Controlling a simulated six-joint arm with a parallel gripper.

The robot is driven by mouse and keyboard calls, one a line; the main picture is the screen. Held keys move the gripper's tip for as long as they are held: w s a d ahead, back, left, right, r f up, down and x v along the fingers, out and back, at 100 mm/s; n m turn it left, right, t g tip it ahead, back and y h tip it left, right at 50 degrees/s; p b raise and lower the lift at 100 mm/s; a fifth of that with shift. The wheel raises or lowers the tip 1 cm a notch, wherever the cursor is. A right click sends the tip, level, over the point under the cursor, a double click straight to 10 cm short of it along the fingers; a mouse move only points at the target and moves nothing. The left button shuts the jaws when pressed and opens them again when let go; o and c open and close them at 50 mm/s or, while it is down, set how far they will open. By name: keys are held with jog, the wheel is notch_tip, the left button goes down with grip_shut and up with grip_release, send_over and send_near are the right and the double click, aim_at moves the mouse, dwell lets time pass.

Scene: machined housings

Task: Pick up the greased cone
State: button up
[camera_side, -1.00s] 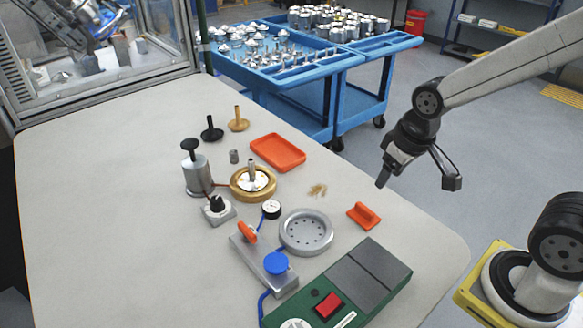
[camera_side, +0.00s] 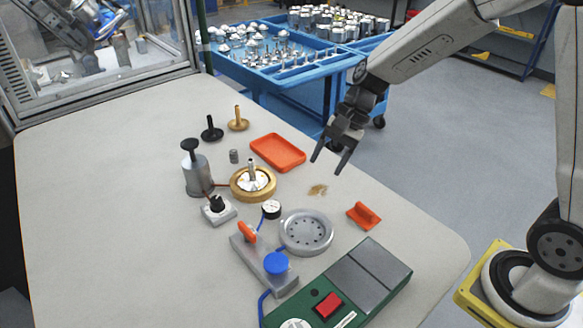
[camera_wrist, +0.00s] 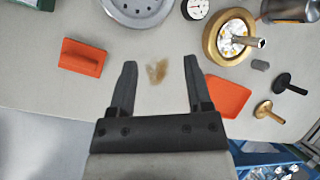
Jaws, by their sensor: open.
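A shiny silver conical part with an upright stem (camera_side: 252,170), blotched with yellowish patches, sits in a brass ring (camera_side: 238,189) near the middle of the table. It looks like the greased cone. In the wrist view the cone (camera_wrist: 234,46) shows at the upper right, inside the brass ring (camera_wrist: 210,42). My gripper (camera_side: 326,167) is open and empty above the table's right edge, to the right of the cone and apart from it. In the wrist view my gripper's (camera_wrist: 160,62) two fingers are spread, with a brown smear (camera_wrist: 157,70) on the table between them in the picture.
An orange tray (camera_side: 278,153) lies behind the ring. Black (camera_side: 211,133) and brass (camera_side: 238,123) stemmed discs stand farther back. A silver canister (camera_side: 197,176) is left of the ring. A perforated round plate (camera_side: 306,232), dial gauge (camera_side: 271,209) and orange handled block (camera_side: 363,215) are nearer. The left tabletop is clear.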

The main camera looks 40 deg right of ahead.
jog(key=w+a+m+t+y, duration=0.25)
jog(key=w+m+y, duration=0.55)
jog(key=w, duration=0.5)
jog(key=m, duration=0.2)
send_near(252, 180)
jog(key=a+r, duration=0.1)
jog(key=w+a+r, duration=0.1)
jog(key=shift+r+t+h, duration=0.25)
jog(key=shift+r+h, duration=0.1)
jog(key=shift+h, duration=0.05)
jog(key=shift+s+f, duration=0.1)
jog(key=shift+f, duration=0.25)
jog(key=shift+x, duration=3.85)
jog(key=shift+f, duration=0.1)
grip_shut()
